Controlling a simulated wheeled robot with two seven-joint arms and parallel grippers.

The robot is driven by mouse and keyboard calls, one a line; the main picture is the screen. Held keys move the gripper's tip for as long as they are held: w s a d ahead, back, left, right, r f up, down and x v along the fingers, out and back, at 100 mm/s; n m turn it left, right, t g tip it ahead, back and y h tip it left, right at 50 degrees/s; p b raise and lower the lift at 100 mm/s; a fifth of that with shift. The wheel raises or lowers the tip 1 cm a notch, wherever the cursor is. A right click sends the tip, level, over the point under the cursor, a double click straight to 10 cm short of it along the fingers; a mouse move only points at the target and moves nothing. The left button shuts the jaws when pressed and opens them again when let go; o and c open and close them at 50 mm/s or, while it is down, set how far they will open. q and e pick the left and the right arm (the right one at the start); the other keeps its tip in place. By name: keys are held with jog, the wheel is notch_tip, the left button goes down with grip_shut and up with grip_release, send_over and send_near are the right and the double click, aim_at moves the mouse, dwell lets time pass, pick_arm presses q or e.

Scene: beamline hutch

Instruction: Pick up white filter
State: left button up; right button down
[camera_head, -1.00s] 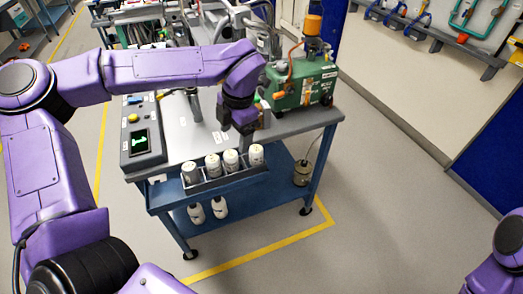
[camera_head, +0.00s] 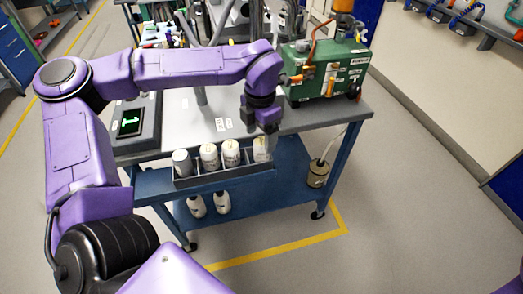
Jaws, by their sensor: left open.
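Several canister-shaped filters stand upright in a grey rack (camera_head: 222,180) on the front edge of the cart. The leftmost canister (camera_head: 182,164) looks greyer; the white filters beside it are one (camera_head: 209,157), another (camera_head: 231,154) and the rightmost one (camera_head: 260,151). My left gripper (camera_head: 267,143) points down at the rightmost white filter, its open fingers overlapping the filter's top right side in the head view. I cannot tell whether they touch it. My right gripper is out of view.
A green pump unit (camera_head: 325,70) stands on the cart behind and right of my left gripper. A control box with a lit screen (camera_head: 130,122) is at the left. Two white bottles (camera_head: 196,205) and a tan canister (camera_head: 317,173) are on the blue lower shelf (camera_head: 270,190).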

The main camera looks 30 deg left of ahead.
aim_at(261, 141)
pick_arm(q)
notch_tip(261, 141, down, 4)
jog(key=shift+w, duration=0.15)
jog(key=shift+d, duration=0.1)
jog(key=c, duration=1.2)
jog(key=shift+c, duration=0.2)
jog(key=shift+r, duration=0.15)
notch_tip(261, 141, up, 10)
jog(key=shift+f, duration=0.1)
